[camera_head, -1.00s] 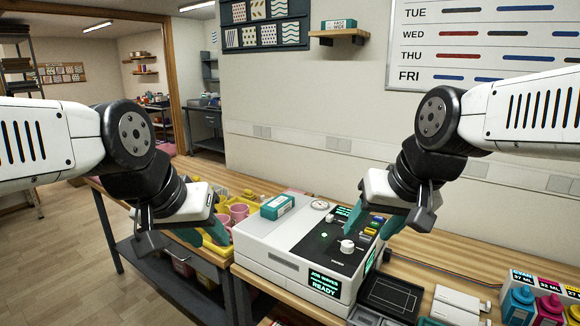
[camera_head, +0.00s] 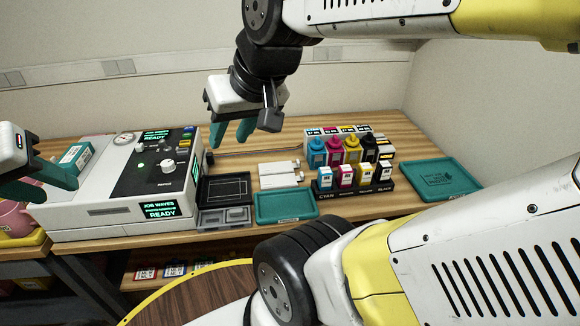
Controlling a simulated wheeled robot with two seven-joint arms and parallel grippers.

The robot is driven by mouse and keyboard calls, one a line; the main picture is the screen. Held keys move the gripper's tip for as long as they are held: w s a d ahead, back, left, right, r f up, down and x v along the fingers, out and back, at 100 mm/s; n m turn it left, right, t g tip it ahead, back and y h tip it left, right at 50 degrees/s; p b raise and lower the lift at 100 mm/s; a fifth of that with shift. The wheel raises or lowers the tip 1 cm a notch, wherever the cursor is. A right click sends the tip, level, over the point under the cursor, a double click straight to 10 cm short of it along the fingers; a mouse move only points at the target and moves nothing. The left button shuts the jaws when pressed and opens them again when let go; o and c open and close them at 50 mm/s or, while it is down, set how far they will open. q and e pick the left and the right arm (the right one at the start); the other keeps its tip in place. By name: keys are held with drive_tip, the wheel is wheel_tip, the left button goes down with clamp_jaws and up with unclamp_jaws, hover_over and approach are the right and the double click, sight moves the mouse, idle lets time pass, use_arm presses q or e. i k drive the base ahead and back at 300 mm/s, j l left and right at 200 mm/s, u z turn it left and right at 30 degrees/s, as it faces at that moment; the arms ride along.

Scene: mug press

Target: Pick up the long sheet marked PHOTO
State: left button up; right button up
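I cannot make out a long sheet marked PHOTO in this view. On a low shelf under the table lie several pieces with red and blue labels (camera_head: 174,270), too small to read. My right gripper (camera_head: 232,133) hangs over the table behind the dark tray, its teal fingers apart with nothing between them.
A dark tray (camera_head: 222,188), a teal tray (camera_head: 285,206), white blocks (camera_head: 279,173), ink bottles (camera_head: 351,148) and small cartridges (camera_head: 354,176) crowd the table. Another teal tray (camera_head: 428,178) lies at right. My own arm covers the lower right.

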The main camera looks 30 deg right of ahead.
sight(274, 180)
drive_tip(key=z, duration=1.1)
drive_tip(key=i+j+z, duration=0.1)
drive_tip(key=j, duration=0.2)
drive_tip(key=i+j, duration=0.1)
drive_tip(key=j, duration=0.2)
drive_tip(key=i+j+z, duration=0.15)
drive_tip(key=j, duration=0.15)
